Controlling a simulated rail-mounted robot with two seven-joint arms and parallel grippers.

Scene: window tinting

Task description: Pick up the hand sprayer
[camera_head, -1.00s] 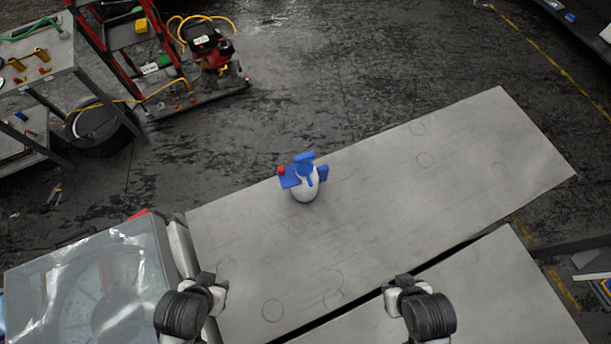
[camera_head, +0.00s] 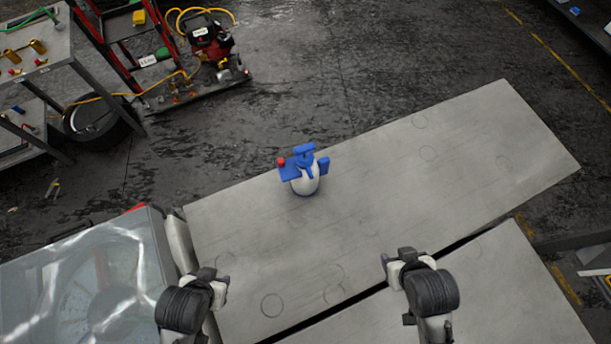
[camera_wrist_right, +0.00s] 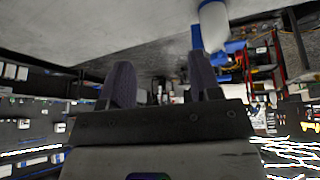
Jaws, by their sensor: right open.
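The hand sprayer (camera_head: 307,184) has a white bottle, a blue head and handle, and a red tip on its left. It stands upright near the far edge of the grey table (camera_head: 430,185). My right gripper (camera_head: 388,264) is open and empty, to the right of the sprayer and nearer to me. The right wrist view shows its two fingers apart (camera_wrist_right: 162,82), with the white and blue sprayer (camera_wrist_right: 212,24) beyond them at the upper right. My left gripper (camera_head: 222,289) is over the table's near left part, apart from the sprayer; its jaw opening is not clear.
A glass-topped box (camera_head: 85,275) stands beside the table's left end. A second grey table panel (camera_head: 490,290) lies nearer, across a dark gap. A red machine (camera_head: 208,40) and a shelf (camera_head: 40,45) stand farther back left. The tabletop around the sprayer is clear.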

